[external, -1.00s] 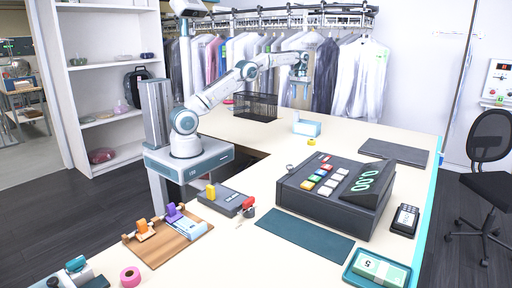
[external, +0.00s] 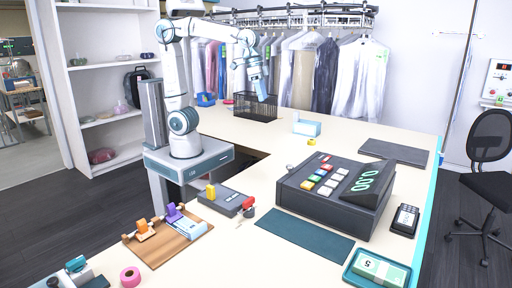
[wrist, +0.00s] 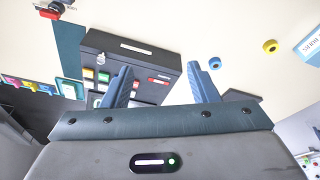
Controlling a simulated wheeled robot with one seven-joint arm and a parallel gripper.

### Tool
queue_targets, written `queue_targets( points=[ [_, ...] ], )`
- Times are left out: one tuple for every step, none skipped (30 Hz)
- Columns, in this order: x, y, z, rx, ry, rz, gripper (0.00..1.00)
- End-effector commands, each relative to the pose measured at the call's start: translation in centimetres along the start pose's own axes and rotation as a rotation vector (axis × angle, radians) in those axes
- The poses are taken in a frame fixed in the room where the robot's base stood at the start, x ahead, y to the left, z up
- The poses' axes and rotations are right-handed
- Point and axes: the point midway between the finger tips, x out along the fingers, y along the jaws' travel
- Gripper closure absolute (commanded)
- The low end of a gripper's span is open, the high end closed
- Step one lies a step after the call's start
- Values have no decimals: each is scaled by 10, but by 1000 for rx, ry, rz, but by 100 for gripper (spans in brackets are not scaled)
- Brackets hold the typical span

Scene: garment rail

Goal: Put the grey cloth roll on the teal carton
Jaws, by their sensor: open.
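My gripper (external: 262,92) hangs above the back of the counter, near the black wire basket; its jaws (wrist: 162,86) are open and empty in the wrist view. A pale blue-teal carton (external: 307,126) stands on the counter to the right of my gripper; its lettered side also shows at the right edge of the wrist view (wrist: 312,42). I cannot clearly make out the grey cloth roll in either view.
A black cash register (external: 335,195) stands mid-counter, with a yellow tape roll (external: 311,142) behind it. The black wire basket (external: 256,106) and a blue item (external: 205,99) are at the back. A dark flat pad (external: 394,152) lies right. Bagged garments hang behind.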

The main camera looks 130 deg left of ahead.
Motion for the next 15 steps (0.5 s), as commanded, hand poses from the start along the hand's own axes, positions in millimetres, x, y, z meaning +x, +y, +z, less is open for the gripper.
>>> queue_targets(
  points=[
    [0,15,25,60,12,14,46],
    [2,22,39,94,19,21,46],
    [4,31,58,140,28,31,46],
    [7,36,72,172,34,38,46],
    [9,41,85,203,40,45,46],
    [13,46,101,241,47,54,46],
    [16,49,113,268,53,60,46],
    [19,51,123,293,59,65,46],
    [22,53,136,323,65,72,46],
    [25,55,144,341,70,77,46],
    [28,55,151,358,72,80,46],
    [30,56,159,376,75,84,46],
    [32,57,164,387,79,87,46],
    [34,57,167,396,80,89,46],
    [35,57,171,404,82,91,46]
  ],
)
